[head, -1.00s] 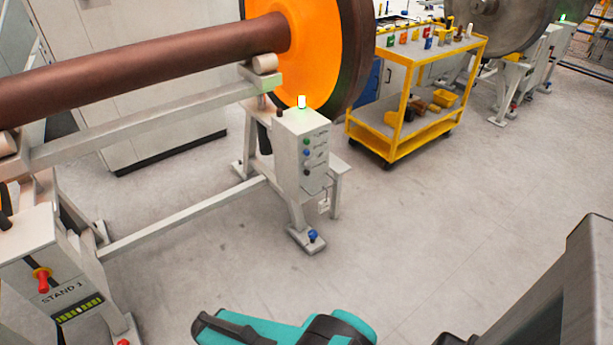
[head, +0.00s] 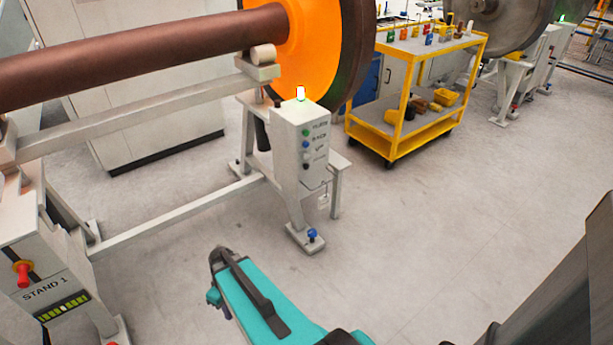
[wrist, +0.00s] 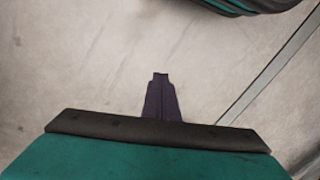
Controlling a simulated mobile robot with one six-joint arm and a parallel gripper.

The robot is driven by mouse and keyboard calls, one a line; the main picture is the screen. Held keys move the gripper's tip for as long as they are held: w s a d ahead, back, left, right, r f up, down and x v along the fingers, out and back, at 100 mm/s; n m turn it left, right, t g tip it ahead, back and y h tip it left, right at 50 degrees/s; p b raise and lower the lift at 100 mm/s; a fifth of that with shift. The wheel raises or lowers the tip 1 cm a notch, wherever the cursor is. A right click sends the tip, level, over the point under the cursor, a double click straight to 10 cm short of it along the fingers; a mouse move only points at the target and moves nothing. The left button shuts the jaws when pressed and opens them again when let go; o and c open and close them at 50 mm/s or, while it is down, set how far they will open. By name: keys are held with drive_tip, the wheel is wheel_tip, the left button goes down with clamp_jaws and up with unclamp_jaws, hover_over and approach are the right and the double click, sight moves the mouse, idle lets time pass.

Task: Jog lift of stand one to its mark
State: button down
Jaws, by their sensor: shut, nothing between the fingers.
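Stand one is the pale grey frame with the STAND 1 panel (head: 45,290) at the lower left. Its upper beam (head: 140,112) carries a roller (head: 263,54) under the brown axle (head: 130,48) of the orange wheel (head: 305,50). A control box (head: 300,145) on the stand has a column of small buttons and a lit lamp on top. A yellow-green bar gauge (head: 62,307) shows below the label; I cannot make out a lift mark. My gripper (wrist: 160,78) is shut and empty above bare floor in the wrist view. In the head view my teal arm is well below the control box.
A yellow trolley (head: 405,145) with small items stands behind, right of the control box. A lower crossbar (head: 180,217) spans the stand near the floor. Grey cabinets (head: 150,100) stand behind it. The floor (head: 390,240) right of the stand is clear.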

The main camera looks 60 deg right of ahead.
sight(306, 166)
drive_tip(key=w+d+r+n+t+h+b, duration=0.1)
drive_tip(key=w+d+r+t+b, duration=0.15)
drive_tip(key=d, duration=0.75)
drive_tip(key=w+d+r+t+b, duration=0.15)
drive_tip(key=d+b, duration=0.25)
drive_tip(key=d, duration=0.5)
drive_tip(key=w+d+r+n+t+h+b, duration=0.1)
drive_tip(key=w+d+r+b, duration=0.2)
drive_tip(key=d, duration=0.7)
drive_tip(key=s+d+r+n+t+h+b, duration=0.1)
drive_tip(key=s+d+r+b, duration=0.1)
drive_tip(key=d, duration=0.6)
drive_tip(key=s+d+r+n+t+h+b, duration=0.1)
drive_tip(key=s+d+r+h+b, duration=0.1)
drive_tip(key=s+d+r, duration=0.3)
drive_tip(key=s+d+r+t+h+b, duration=0.1)
drive_tip(key=s+d+r+b, duration=0.2)
drive_tip(key=d+r, duration=0.4)
drive_tip(key=s+d, duration=0.1)
drive_tip(key=d, duration=0.4)
drive_tip(key=shift+d+n+b, duration=0.2)
drive_tip(key=shift+n+b, duration=0.1)
drive_tip(key=shift+n, duration=0.1)
drive_tip(key=shift+r, duration=0.1)
drive_tip(key=w+d, duration=0.2)
drive_tip(key=w, duration=0.6)
drive_tip(key=shift+d+p, duration=0.3)
drive_tip(key=shift+d, duration=0.05)
